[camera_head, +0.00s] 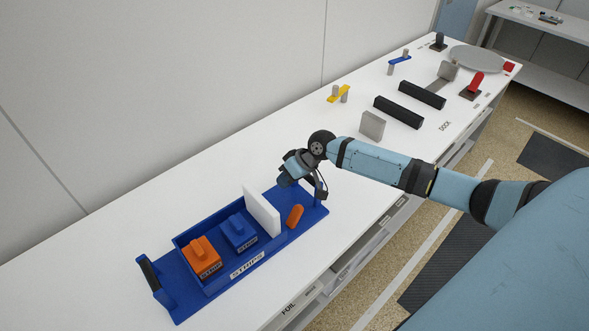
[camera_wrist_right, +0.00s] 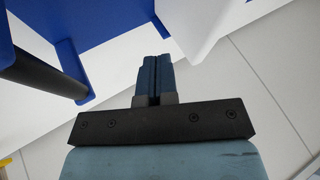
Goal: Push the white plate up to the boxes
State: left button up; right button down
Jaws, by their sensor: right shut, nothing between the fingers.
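The white plate (camera_head: 262,211) stands upright across the blue tray (camera_head: 183,306). An orange box (camera_head: 203,265) and a blue box (camera_head: 239,238), each with a knob on top, sit in the tray to the left of the plate. A small gap shows between the plate and the blue box. My right gripper (camera_head: 286,181) is shut and empty, above the tray's right end on the plate's far side from the boxes. In the wrist view my right gripper's fingers (camera_wrist_right: 152,75) are together, close to the white plate (camera_wrist_right: 188,25); contact cannot be told. My left gripper is out of view.
An orange rounded piece (camera_head: 295,215) lies in the tray right of the plate. A black handle bar (camera_wrist_right: 35,82) is at the tray's end near my gripper. A grey block (camera_head: 372,125) and black bars (camera_head: 398,112) are farther along the white bench (camera_head: 100,250). The wall stands behind.

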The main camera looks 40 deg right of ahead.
aim_at(262, 211)
pick_arm(q)
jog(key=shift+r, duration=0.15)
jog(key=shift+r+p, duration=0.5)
jog(key=shift+p, duration=0.15)
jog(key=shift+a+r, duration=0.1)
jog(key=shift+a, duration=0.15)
pick_arm(e)
jog(key=shift+w+a+f, duration=0.1)
jog(key=shift+a+f, duration=0.15)
jog(key=shift+a, duration=0.6)
jog(key=shift+a+f, duration=0.3)
jog(key=shift+a, duration=0.5)
jog(key=shift+w+a+f, duration=0.1)
jog(key=shift+a+f, duration=0.15)
jog(key=shift+a, duration=0.6)
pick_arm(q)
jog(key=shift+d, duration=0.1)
